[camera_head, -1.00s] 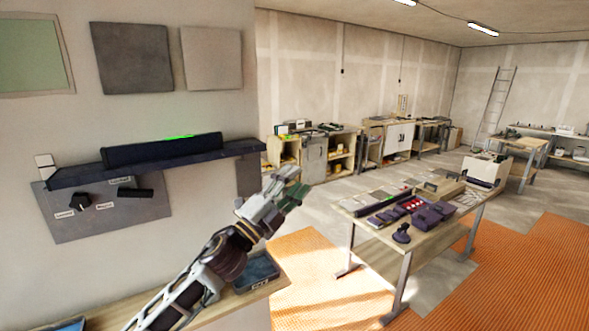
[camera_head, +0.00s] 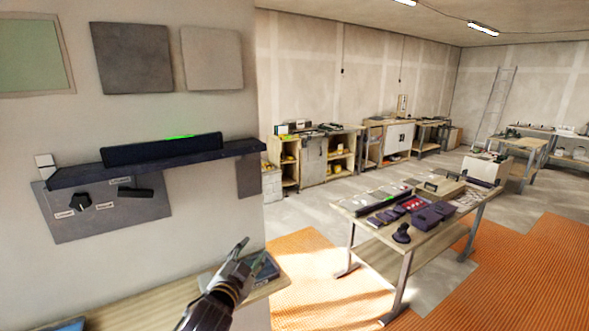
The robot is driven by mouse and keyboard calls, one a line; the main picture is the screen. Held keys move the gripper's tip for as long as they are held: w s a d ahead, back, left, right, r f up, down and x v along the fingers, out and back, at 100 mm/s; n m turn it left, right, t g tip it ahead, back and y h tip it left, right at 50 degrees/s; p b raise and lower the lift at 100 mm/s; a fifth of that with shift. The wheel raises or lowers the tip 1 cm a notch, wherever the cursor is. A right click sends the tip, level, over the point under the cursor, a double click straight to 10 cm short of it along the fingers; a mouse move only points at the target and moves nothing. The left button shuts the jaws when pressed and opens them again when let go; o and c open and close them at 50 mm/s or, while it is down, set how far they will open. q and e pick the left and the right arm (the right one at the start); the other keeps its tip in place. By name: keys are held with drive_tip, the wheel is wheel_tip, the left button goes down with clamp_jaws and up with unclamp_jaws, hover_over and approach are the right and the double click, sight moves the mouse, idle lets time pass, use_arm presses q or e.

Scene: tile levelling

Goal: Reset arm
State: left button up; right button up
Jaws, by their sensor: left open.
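My left gripper (camera_head: 240,250) is low in the head view, above the right end of the wooden counter (camera_head: 150,306). Its fingers point up and to the right, away from me. It is open and nothing shows between its fingers. A dark tray (camera_head: 264,270) lies on the counter just right of it, partly hidden by the gripper. My right gripper is not in view.
A dark shelf (camera_head: 75,177) on the left wall bears a long dark bar (camera_head: 160,149) with a green strip. A grey panel with a knob (camera_head: 80,201) hangs below. A table (camera_head: 354,210) with dark tools stands right. Orange flooring (camera_head: 535,270) lies around it.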

use_arm(q)
drive_tip(key=s+a+f+n+g+y, duration=0.1)
drive_tip(key=s+a+f+n+g, duration=0.15)
drive_tip(key=s+f, duration=0.35)
drive_tip(key=s+a+f+n+g+y, duration=0.15)
drive_tip(key=s+a+f+g, duration=0.25)
drive_tip(key=f, duration=0.5)
drive_tip(key=s+a+f+n+g, duration=0.25)
drive_tip(key=s+f, duration=0.25)
drive_tip(key=s, duration=0.4)
drive_tip(key=s+a+f+n+g, duration=0.1)
drive_tip(key=s+f+g, duration=0.3)
drive_tip(key=s, duration=0.6)
wheel_tip(320, 180, down, 34)
drive_tip(key=s+g+b, duration=0.1)
drive_tip(key=s, duration=0.1)
drive_tip(key=s+a+f, duration=0.2)
drive_tip(key=s+f, duration=0.8)
drive_tip(key=s, duration=0.1)
drive_tip(key=s+a+f+g+b, duration=0.1)
drive_tip(key=s+a+f, duration=0.1)
drive_tip(key=s+f, duration=0.9)
drive_tip(key=shift+s+a+f+g, duration=0.15)
drive_tip(key=shift+g, duration=0.15)
